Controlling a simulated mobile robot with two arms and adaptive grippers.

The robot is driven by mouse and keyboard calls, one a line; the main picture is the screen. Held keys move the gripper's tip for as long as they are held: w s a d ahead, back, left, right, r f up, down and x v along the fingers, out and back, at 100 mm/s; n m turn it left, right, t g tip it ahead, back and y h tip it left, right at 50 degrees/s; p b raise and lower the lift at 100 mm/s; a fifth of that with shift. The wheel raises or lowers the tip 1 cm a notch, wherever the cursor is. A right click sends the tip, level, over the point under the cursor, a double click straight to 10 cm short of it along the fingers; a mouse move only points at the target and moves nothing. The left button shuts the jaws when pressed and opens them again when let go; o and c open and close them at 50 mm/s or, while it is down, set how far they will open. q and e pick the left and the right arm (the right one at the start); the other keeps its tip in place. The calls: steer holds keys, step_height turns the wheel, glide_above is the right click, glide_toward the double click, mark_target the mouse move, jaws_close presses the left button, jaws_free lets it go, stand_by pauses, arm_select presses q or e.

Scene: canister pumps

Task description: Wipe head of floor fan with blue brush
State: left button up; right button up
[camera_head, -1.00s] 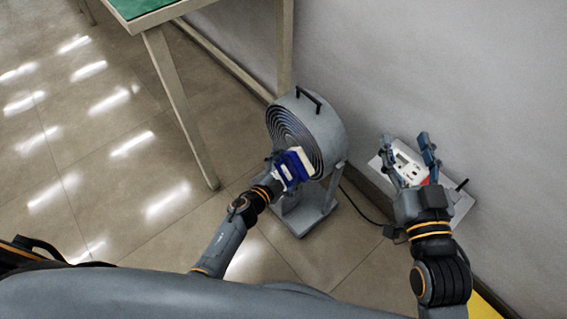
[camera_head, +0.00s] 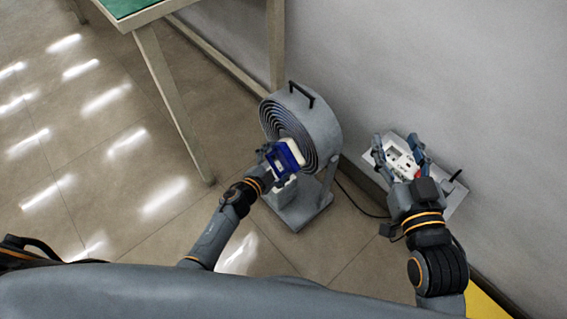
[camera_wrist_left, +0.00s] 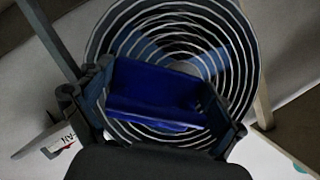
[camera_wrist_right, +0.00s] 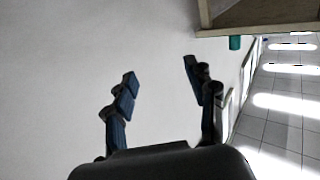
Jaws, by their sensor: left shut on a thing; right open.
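The grey floor fan (camera_head: 318,130) stands on the floor near the wall, its round ringed head facing left. My left gripper (camera_head: 279,160) is shut on the blue brush (camera_head: 291,152), in front of the lower part of the fan head. In the left wrist view the blue brush (camera_wrist_left: 155,92) lies between the fingers, with the fan's ringed grille (camera_wrist_left: 180,30) right behind it. I cannot tell whether the bristles touch the grille. My right gripper (camera_head: 400,150) is open, above a white outlet unit; in the right wrist view its fingers (camera_wrist_right: 162,90) are apart and empty.
The white outlet unit (camera_head: 455,193) sits by the wall, right of the fan, with a black cable (camera_head: 357,207) running toward the fan. A green-topped table (camera_head: 150,14) with pale legs stands behind to the left. The tiled floor at left is clear.

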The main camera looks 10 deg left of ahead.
arm_select(q)
steer(key=shift+w+a, duration=0.4)
steer(key=w+a, duration=0.1)
steer(key=a, duration=0.1)
steer(key=w+a, duration=0.2)
steer(key=shift+w+b, duration=0.1)
steer(key=shift+b, duration=0.2)
steer(key=shift+w+a, duration=0.3)
steer(key=shift+a, duration=0.25)
arm_select(e)
steer(key=r, duration=0.1)
steer(key=r+t, duration=0.1)
steer(key=shift+a+r+t+y, duration=0.25)
steer(key=shift+r+t+y, duration=0.05)
steer(key=shift+r, duration=0.1)
arm_select(q)
steer(key=shift+s, duration=0.1)
